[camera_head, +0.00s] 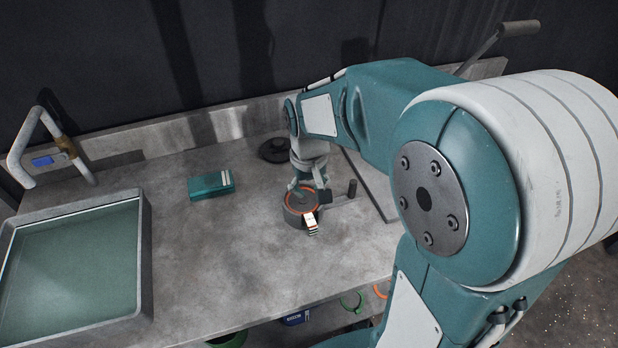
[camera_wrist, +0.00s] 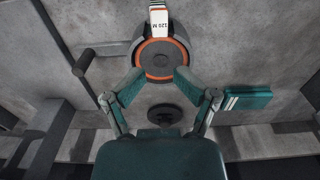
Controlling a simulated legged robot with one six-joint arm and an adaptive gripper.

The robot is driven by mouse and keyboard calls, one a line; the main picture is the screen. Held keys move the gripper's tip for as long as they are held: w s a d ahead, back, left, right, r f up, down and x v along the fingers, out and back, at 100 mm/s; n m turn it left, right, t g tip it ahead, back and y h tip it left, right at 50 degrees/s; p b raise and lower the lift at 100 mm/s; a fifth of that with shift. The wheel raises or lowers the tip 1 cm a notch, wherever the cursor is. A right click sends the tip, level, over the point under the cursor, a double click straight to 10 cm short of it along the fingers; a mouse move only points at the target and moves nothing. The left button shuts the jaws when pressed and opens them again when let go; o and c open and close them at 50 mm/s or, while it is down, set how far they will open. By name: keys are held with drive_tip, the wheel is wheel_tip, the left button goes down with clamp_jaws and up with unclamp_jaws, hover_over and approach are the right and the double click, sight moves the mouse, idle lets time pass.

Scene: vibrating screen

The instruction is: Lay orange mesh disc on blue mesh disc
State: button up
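The orange mesh disc (camera_head: 309,191) lies flat on top of a dark round screen unit on the bench. Its white tab marked "120 M" (camera_head: 311,222) sticks out toward the front; the tab also shows in the wrist view (camera_wrist: 158,22). The orange rim (camera_wrist: 159,78) looks level in the unit. No blue mesh disc shows in the unit; anything under the orange disc is hidden. I cannot tell whether the fingertips touch the rim.
The dark round screen unit (camera_wrist: 185,32) has a side handle (camera_wrist: 85,62). A black lid-like disc (camera_head: 274,150) lies behind it. A teal box (camera_head: 211,185) and a grey tray (camera_head: 148,250) stand to the left. Green, blue (camera_head: 295,318) and orange pieces show below the bench's front edge.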

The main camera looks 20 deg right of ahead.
drive_tip(key=s+r+t, duration=0.5)
drive_tip(key=s+r, duration=0.6)
drive_tip(key=s, duration=0.3)
drive_tip(key=shift+t, duration=0.3)
drive_tip(key=shift+s, duration=0.1)
